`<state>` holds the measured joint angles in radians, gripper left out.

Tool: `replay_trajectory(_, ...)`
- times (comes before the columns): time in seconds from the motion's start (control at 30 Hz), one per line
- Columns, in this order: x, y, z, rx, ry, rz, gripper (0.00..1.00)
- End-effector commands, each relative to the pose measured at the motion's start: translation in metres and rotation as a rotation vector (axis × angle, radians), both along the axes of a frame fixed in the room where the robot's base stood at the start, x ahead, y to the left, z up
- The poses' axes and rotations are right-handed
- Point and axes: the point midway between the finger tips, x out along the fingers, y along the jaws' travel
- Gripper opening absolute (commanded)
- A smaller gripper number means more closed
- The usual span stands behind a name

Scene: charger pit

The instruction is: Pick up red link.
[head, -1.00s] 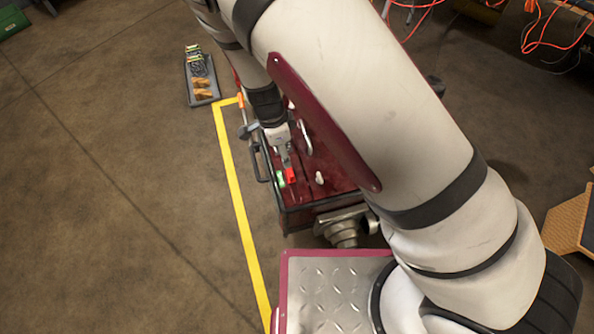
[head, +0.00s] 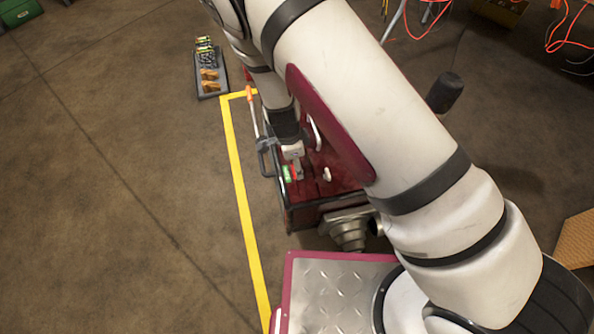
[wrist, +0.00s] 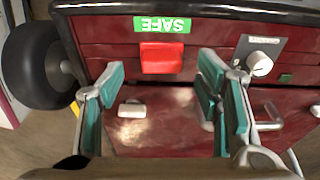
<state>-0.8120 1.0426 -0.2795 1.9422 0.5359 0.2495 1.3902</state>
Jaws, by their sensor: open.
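The red link (wrist: 161,58) is a small bright red block on the dark red cabinet (wrist: 150,135), right beside a green SAFE label (wrist: 162,24) that shows upside down. In the wrist view, my gripper (wrist: 160,78) is open, with one green-padded finger to each side of the link and clear space between. The fingers do not touch it. In the head view, my gripper (head: 297,174) is over the cabinet and hides most of the link. The green label (head: 287,173) shows just left of it.
A grey knob (wrist: 261,64) on a plate and a white piece (wrist: 132,109) are on the cabinet near my fingers. A tray (head: 211,76) of small parts lies on the floor beyond the yellow line (head: 240,190).

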Motion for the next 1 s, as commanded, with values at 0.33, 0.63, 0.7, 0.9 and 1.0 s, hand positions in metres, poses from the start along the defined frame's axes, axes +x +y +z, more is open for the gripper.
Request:
replay_trajectory(0.33,0.003,-0.003,-0.034,0.001,0.0,0.0,0.58)
replay_trajectory(0.63,0.003,-0.003,-0.033,0.001,0.0,0.0,0.2)
replay_trajectory(0.7,0.003,-0.003,-0.033,0.001,0.0,0.0,0.13)
replay_trajectory(0.9,0.003,-0.003,-0.033,0.001,0.0,0.0,0.13)
replay_trajectory(1.0,0.003,-0.003,-0.032,0.001,0.0,0.0,0.13)
